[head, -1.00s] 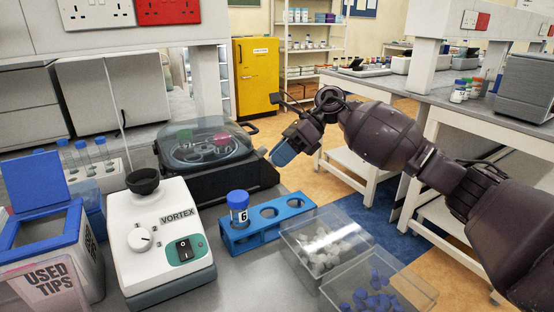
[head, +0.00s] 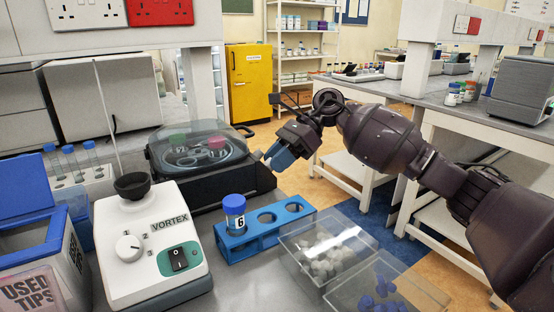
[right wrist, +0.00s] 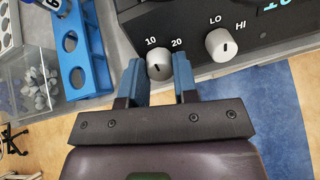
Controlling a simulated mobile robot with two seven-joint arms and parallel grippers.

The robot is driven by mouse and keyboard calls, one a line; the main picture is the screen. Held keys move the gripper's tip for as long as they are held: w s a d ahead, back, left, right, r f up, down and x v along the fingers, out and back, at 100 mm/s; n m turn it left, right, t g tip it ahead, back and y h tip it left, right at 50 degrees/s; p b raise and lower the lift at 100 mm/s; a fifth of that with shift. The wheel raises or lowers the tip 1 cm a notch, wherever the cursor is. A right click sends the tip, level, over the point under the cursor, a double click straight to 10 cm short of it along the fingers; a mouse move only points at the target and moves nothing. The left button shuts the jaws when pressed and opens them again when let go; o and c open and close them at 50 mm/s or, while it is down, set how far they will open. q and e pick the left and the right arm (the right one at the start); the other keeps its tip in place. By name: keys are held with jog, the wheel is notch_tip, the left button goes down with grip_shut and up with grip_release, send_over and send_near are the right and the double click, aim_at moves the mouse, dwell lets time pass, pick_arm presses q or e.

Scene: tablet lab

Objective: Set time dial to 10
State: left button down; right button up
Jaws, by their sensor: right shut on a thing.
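The time dial (right wrist: 159,63) is a light grey round knob on the black front panel of the centrifuge (right wrist: 187,18), with "10" at its upper left and "20" at its upper right in the right wrist view. Its small dark mark is visible, but I cannot tell clearly which number it points at. My right gripper (right wrist: 159,78) has its two blue fingers on either side of the dial and is shut on it. In the head view my right gripper (head: 273,159) is at the right end of the centrifuge (head: 214,193); the dial is hidden there. My left gripper is out of view.
A second knob (right wrist: 221,45), marked LO and HI, sits right of the dial. A blue rack (head: 265,238) holding a blue-capped tube (head: 235,213) stands in front of the centrifuge. A vortex mixer (head: 140,273) is at left; clear bins (head: 330,250) are at right.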

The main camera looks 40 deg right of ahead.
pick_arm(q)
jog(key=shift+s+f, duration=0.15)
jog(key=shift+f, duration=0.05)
pick_arm(e)
jog(key=o, duration=0.9)
pick_arm(q)
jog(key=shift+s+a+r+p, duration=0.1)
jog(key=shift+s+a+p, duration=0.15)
jog(key=shift+p, duration=0.25)
pick_arm(e)
jog(key=v, duration=1.1)
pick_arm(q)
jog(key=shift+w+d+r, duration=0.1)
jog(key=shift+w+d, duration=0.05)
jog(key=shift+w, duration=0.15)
pick_arm(e)
jog(key=shift+a, duration=0.1)
